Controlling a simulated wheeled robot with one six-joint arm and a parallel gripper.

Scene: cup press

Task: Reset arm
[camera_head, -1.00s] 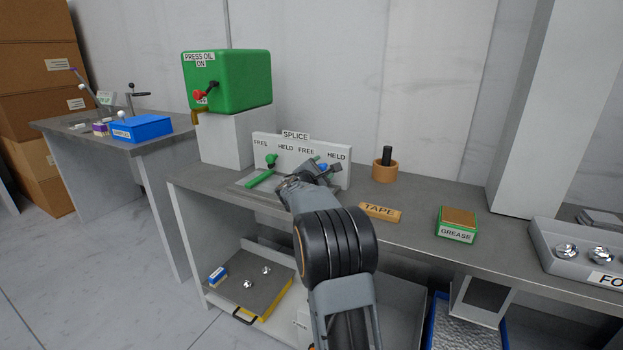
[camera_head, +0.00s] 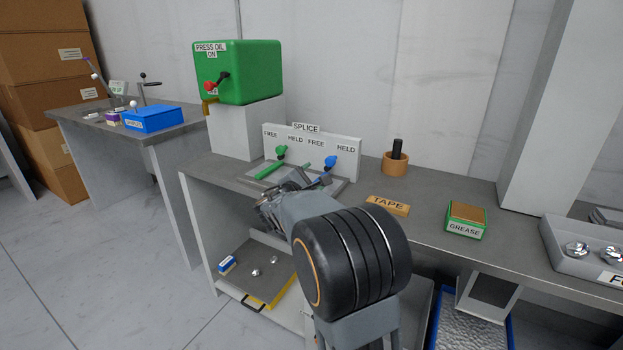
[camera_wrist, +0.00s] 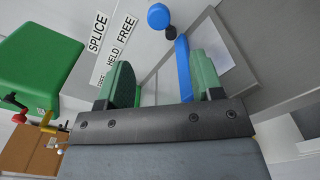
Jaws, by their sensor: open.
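My gripper (camera_wrist: 162,85) is open in the wrist view, its two green-padded fingers spread apart. A blue bar (camera_wrist: 182,68) shows between the fingers, nearer the right one; I cannot tell whether it touches. In the head view my gripper (camera_head: 285,190) is in front of the splice stand, partly hidden by my own wrist. The white splice board (camera_head: 349,152) carries a green knob (camera_head: 281,151) on the left and a blue knob (camera_head: 331,162) on the right. A green bar (camera_head: 270,169) lies below the green knob.
The green press oil tank (camera_head: 250,75) stands on a white block (camera_head: 235,132) at left. A brown cup with a black peg (camera_head: 396,165), a tape block (camera_head: 388,206) and a grease box (camera_head: 466,222) sit to the right on the bench. A drawer tray (camera_head: 275,268) is below.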

